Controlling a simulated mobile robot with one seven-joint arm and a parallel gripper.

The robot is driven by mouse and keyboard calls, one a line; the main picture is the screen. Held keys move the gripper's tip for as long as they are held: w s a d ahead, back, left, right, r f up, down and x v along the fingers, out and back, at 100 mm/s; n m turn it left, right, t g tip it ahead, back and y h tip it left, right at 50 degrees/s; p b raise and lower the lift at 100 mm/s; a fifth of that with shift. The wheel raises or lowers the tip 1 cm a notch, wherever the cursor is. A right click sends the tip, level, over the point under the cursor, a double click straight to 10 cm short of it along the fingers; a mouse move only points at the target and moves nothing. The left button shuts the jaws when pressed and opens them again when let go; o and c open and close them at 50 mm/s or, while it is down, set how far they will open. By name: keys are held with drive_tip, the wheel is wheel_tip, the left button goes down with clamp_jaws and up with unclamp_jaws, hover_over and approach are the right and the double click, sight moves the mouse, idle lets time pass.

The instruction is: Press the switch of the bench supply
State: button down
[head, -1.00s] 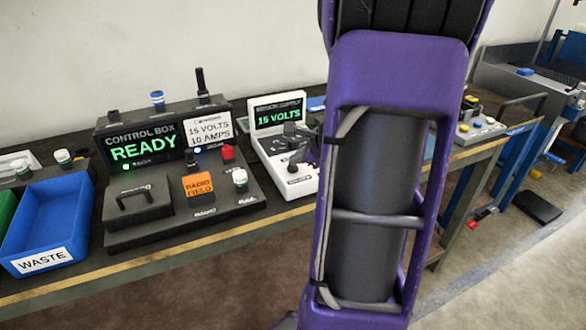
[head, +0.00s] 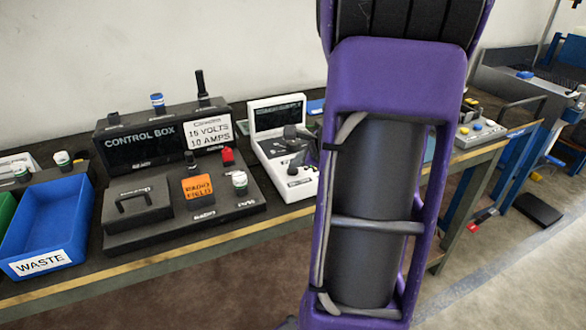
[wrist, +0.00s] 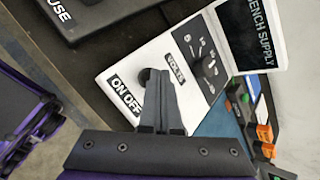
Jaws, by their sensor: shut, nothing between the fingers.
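The bench supply (head: 308,182) is a white box with a raised screen, which is dark; it also shows in the wrist view (wrist: 128,60). Its switch (wrist: 145,76), a round black button, sits beside the ON OFF label and is partly hidden behind my fingertips. My gripper (wrist: 160,78) is shut and empty, its tips over or right beside the switch in the wrist view. I cannot tell the exact gap to the switch.
The control box (head: 140,142), its screen dark, stands left of the supply with several knobs and an orange label. A blue waste bin (head: 58,225) is further left. Another button box (head: 480,132) lies on the bench at right. My arm hides the bench's middle.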

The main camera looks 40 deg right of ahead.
sight(296, 171)
drive_tip(key=shift+r, duration=0.55)
wheel_tip(296, 171, up, 6)
drive_tip(key=p, duration=0.5)
idle(0.4)
